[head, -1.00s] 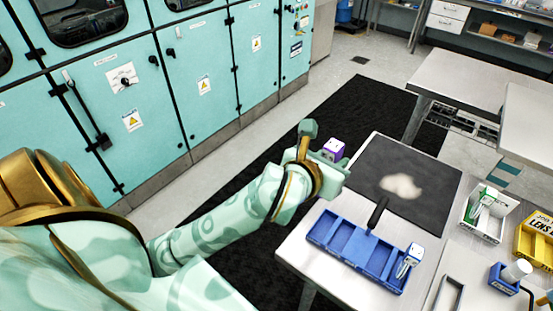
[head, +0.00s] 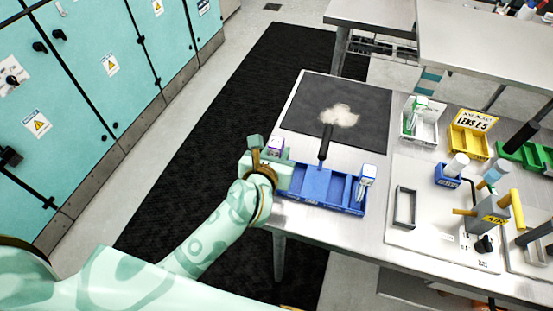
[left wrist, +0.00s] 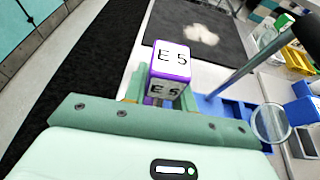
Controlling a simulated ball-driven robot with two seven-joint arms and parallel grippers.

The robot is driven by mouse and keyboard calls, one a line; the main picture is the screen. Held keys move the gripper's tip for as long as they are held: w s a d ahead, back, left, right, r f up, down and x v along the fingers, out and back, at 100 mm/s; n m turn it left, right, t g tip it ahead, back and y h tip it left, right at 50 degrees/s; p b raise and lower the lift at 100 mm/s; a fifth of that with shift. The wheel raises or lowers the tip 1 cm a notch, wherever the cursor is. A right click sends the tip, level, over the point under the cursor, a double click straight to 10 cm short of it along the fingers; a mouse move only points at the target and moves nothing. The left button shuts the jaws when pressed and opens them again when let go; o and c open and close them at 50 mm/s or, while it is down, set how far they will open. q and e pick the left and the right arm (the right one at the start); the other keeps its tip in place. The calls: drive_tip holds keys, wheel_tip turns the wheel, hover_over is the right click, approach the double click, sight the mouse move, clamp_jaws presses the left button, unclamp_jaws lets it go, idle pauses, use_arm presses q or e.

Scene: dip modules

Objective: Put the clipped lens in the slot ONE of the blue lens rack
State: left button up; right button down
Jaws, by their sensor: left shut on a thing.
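My left gripper (head: 268,158) is shut on a white block with purple edges (head: 276,144), held over the left end of the blue lens rack. In the left wrist view the block (left wrist: 169,66) stands between the jaws and reads "E 5". The blue lens rack (head: 322,201) lies on the steel table, its left end partly hidden by my gripper. I cannot read slot labels. A round clear disc (left wrist: 270,123) shows near the rack in the left wrist view. My right gripper is out of view.
A black-handled tool (head: 325,143) rises just behind the rack, near the dark mat (head: 300,112). A white bin (head: 421,130), a yellow bin with a lens sign (head: 470,142) and a grey frame (head: 404,206) stand to the right.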

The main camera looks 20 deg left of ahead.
use_arm(q)
drive_tip(key=shift+f+b, duration=0.3)
drive_tip(key=shift+f, duration=0.85)
drive_tip(key=o, duration=1)
drive_tip(key=shift+a, duration=0.1)
drive_tip(key=shift+r, duration=0.15)
drive_tip(key=shift+s+r, duration=0.15)
drive_tip(key=shift+s, duration=0.1)
drive_tip(key=p+v, duration=0.1)
drive_tip(key=v, duration=1)
drive_tip(key=shift+s, duration=0.3)
